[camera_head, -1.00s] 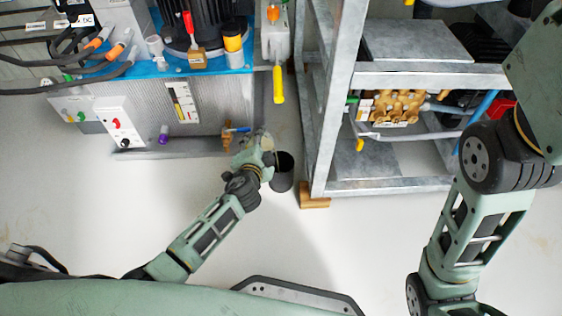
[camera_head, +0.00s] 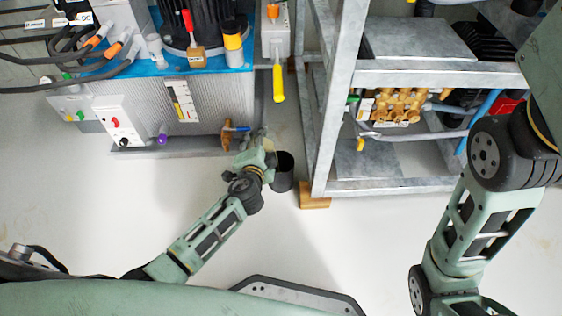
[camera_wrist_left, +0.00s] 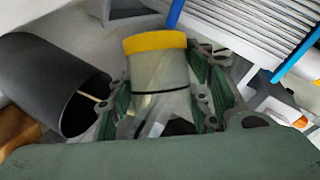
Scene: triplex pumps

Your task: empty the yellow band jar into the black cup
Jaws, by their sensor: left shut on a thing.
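The yellow band jar (camera_wrist_left: 158,75) is a clear, pale vessel with a yellow band at its far end in the left wrist view. My left gripper (camera_wrist_left: 162,95) is shut on it, with a green finger on each side. The black cup (camera_wrist_left: 48,78) lies just left of the jar in that view, its dark opening partly visible with a thin pale streak inside. In the head view the black cup (camera_head: 283,172) stands on the pale floor, close to the right of my left gripper (camera_head: 262,142). The jar is hard to make out there. My right gripper is out of view.
A grey metal rack (camera_head: 322,150) stands right of the cup, with a wooden block (camera_head: 314,202) under its foot. A pump bench with a blue top (camera_head: 170,68) is behind. A yellow handle (camera_head: 278,84) hangs nearby. The floor in front is clear.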

